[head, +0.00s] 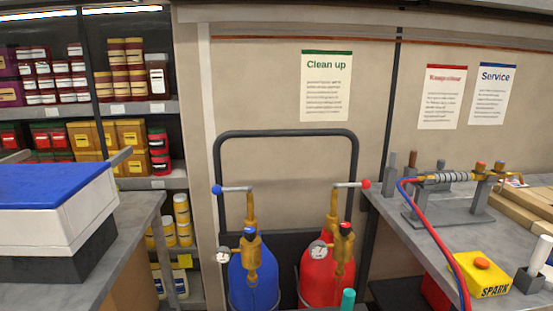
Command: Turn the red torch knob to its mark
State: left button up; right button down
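A brass torch (455,178) lies across a grey stand (447,212) on the right bench, with a coiled grey section along its body. A small orange-red knob (481,165) sits on top of it towards the right, and another reddish knob (498,166) is just beside it. They are too small to tell which is the red torch knob, and no mark can be made out. A red hose (437,228) and a blue hose run from the torch's left end down over the bench. Neither of my grippers shows in the head view.
A blue gas cylinder (254,280) and a red one (322,275) stand upright in a dark-framed cart (217,160), with ball-ended levers on top. A yellow SPARK box (480,274) sits on the bench front. A blue-lidded box (50,187) stands on the left counter. Shelves are behind.

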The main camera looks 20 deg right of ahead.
aim_at(480, 167)
jog(key=z, duration=1.8)
jog(key=u, duration=0.55)
jog(key=i+l+u, duration=0.1)
jog(key=l+u, duration=1.1)
jog(key=l, duration=0.45)
jog(key=l+u, duration=0.1)
jog(key=l, duration=0.75)
